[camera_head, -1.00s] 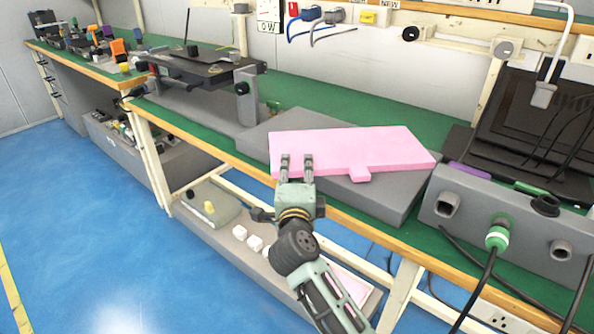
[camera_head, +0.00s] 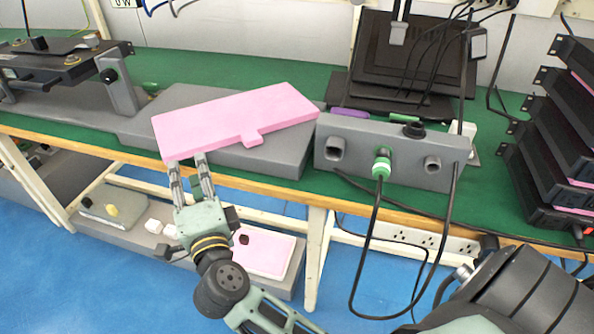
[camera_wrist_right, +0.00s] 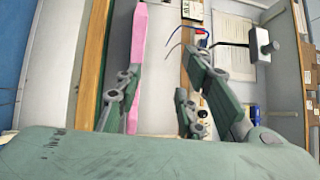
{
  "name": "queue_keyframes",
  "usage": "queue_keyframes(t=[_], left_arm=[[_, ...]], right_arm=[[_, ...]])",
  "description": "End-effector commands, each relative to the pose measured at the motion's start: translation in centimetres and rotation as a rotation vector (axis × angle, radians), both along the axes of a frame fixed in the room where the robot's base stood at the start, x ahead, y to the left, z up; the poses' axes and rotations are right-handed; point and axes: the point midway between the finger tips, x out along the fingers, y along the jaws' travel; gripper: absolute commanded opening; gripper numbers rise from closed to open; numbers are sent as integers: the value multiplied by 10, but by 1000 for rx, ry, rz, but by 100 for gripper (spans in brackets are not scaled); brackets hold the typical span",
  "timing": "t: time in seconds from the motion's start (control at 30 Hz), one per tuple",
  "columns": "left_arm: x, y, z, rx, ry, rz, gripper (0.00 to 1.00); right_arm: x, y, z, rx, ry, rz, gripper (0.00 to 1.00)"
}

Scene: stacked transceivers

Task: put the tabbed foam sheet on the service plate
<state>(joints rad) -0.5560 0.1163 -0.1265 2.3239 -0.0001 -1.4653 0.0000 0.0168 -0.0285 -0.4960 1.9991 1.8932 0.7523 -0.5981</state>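The pink foam sheet (camera_head: 235,117), with a small tab (camera_head: 252,138) on its front edge, lies over a thick grey plate (camera_head: 285,158) on the bench. Its left end juts past the plate's front edge. I cannot tell whether it rests flat. My right gripper (camera_head: 185,162) is at the sheet's front left corner. In the right wrist view the sheet (camera_wrist_right: 137,50) shows edge-on, close beside the left finger, with a clear gap to the fingers on the other side (camera_wrist_right: 160,90). My left gripper is out of view.
A grey connector box (camera_head: 390,160) with a green plug and cables stands right of the plate. A dark fixture (camera_head: 60,65) is at left. Black stacked units (camera_head: 550,150) stand at far right. A shelf below holds a smaller pink sheet (camera_head: 268,257).

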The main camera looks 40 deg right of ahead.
Motion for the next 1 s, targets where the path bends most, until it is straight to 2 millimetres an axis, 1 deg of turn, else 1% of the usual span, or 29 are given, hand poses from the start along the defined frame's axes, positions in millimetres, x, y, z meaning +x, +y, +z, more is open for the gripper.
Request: queue_keyframes(t=[0.07, 0.1, 0.13, 0.17, 0.2, 0.27, 0.3, 0.37, 0.4, 0.47, 0.5, 0.53, 0.57, 0.6, 0.67, 0.7, 0.77, 0.8, 0.9, 1.0], left_arm=[[0, 0, 0, 0, 0, 0, 40], [0, 0, 0, 0, 0, 0, 40], [0, 0, 0, 0, -1, 0, 40], [0, 0, 0, 0, -1, 0, 40], [0, 0, 0, 0, -1, 0, 40], [0, 0, 0, 0, -1, 0, 40], [0, 0, 0, 0, -1, 0, 40], [0, 0, 0, 0, -1, 0, 40], [0, 0, 0, 0, -1, 1, 40], [0, 0, 0, 0, -1, 1, 40], [0, 0, 0, 0, -1, 1, 40], [0, 0, 0, 0, -1, 1, 40], [0, 0, 0, 0, 0, 1, 40], [0, 0, 0, 0, 0, 1, 40], [0, 0, 1, 0, 0, 1, 40], [0, 0, 1, 0, 0, 1, 40], [0, 0, 1, 0, 0, 1, 40], [0, 0, 1, 0, 0, 1, 40], [0, 0, 1, 0, 0, 1, 40], [0, 0, 1, 0, 0, 1, 40]], right_arm=[[-10, 5, 19, -95, -96, 52, 35], [-16, 12, 30, -160, -149, 92, 35], [-22, 18, 36, -214, -185, 126, 35], [-28, 26, 40, -272, -215, 164, 35], [-37, 38, 43, -353, -248, 221, 35], [-50, 58, 40, -476, -274, 313, 35], [-59, 71, 32, -562, -277, 377, 35], [-73, 89, 13, -689, -256, 482, 35], [-82, 99, -5, -773, -227, 552, 35], [-97, 108, -38, -894, -158, 658, 35], [-107, 111, -64, -971, -96, 730, 35], [-115, 110, -84, -1028, -42, 780, 35], [-124, 107, -105, -1080, 20, 831, 35], [-137, 100, -135, -1148, 115, 895, 35], [-159, 81, -177, -1235, 275, 981, 35], [-175, 64, -203, -1282, 391, 1030, 35], [-200, 34, -236, -1339, 570, 1087, 35], [-216, 13, -253, -1364, 684, 1113, 35], [-253, -34, -280, -1400, 936, 1149, 35], [-278, -65, -291, -1409, 1102, 1154, 35]])
